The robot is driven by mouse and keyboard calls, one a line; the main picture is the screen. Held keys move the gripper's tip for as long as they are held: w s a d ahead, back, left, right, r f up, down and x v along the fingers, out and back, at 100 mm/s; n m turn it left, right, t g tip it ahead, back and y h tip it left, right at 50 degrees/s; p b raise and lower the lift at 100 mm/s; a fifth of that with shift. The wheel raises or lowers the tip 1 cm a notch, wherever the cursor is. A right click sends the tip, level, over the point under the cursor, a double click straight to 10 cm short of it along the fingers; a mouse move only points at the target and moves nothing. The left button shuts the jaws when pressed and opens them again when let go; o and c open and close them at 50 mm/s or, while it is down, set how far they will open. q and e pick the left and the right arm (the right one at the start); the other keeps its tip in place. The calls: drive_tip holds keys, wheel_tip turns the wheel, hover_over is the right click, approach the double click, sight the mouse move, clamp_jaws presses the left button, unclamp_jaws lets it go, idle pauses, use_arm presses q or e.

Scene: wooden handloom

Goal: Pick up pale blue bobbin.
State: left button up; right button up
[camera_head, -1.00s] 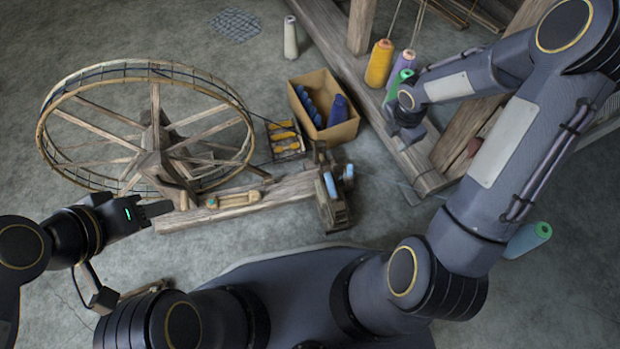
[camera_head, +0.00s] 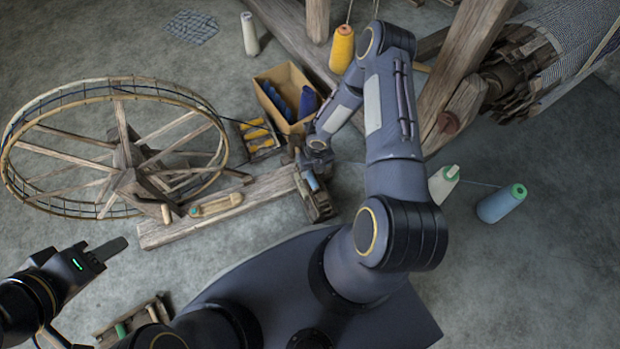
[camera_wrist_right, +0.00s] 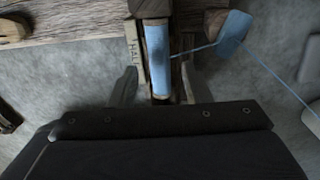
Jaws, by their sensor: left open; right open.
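The pale blue bobbin (camera_head: 312,181) sits on the small wooden winder (camera_head: 318,207) at the end of the wheel's plank. In the right wrist view the bobbin (camera_wrist_right: 158,52) stands upright in the picture, between the fingertips of my right gripper (camera_wrist_right: 157,82). My right gripper (camera_head: 318,152) is open, with a finger on either side of the bobbin's lower end; I cannot tell whether they touch it. A blue thread runs from near the bobbin to a flat blue piece (camera_wrist_right: 235,30). My left gripper (camera_head: 105,255) is open and empty, left of the plank.
A spoked wheel (camera_head: 120,150) stands at left. A box with dark blue bobbins (camera_head: 290,95) and a tray with orange ones (camera_head: 258,135) lie behind the winder. Loom beams (camera_head: 455,85) rise behind.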

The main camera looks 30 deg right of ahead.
sight(311, 176)
drive_tip(key=f+b, duration=0.1)
drive_tip(key=f, duration=0.2)
drive_tip(key=shift+a+f, duration=0.2)
drive_tip(key=shift+r, duration=0.1)
clamp_jaws()
